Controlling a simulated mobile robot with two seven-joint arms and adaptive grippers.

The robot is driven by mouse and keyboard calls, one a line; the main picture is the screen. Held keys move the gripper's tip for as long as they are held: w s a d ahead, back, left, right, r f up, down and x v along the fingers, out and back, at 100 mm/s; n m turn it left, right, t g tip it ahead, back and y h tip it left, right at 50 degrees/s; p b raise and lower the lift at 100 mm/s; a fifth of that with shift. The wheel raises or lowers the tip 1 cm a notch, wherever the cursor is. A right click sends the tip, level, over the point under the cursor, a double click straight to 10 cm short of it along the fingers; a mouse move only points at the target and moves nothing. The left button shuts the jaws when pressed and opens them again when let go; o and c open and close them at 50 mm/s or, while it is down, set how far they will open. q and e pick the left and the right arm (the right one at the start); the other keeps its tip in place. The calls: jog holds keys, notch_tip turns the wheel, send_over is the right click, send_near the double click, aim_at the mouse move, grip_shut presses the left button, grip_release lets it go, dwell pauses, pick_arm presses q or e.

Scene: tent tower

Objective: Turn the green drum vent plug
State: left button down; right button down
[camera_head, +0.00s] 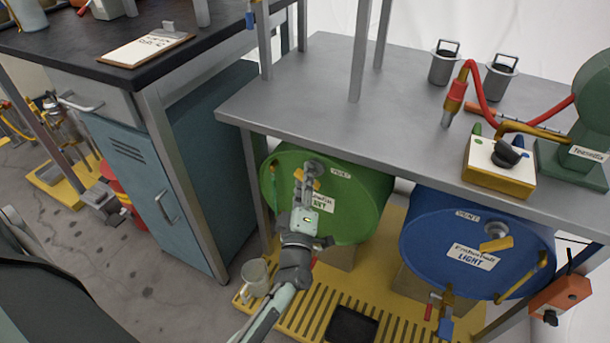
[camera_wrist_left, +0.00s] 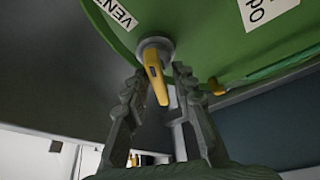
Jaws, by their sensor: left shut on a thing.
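The green drum (camera_head: 350,195) lies on its side under the grey bench, its round face toward me. Its vent plug (camera_head: 314,167) is a grey round fitting beside a VENT label, with a yellow handle. In the left wrist view the yellow handle (camera_wrist_left: 156,78) hangs down at a tilt from the grey fitting. My left gripper (camera_head: 306,184) reaches up to the drum face and is shut on the plug's handle. In the left wrist view the fingers (camera_wrist_left: 160,75) stand on either side of it. My left arm covers part of the drum face. My right gripper is not in view.
A blue drum (camera_head: 420,240) with its own vent plug (camera_head: 495,236) lies to the right. The bench top (camera_head: 320,110) overhangs the drums; a teal cabinet (camera_head: 150,180) stands left.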

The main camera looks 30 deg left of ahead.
pick_arm(q)
jog(key=c, duration=1.6)
grip_release()
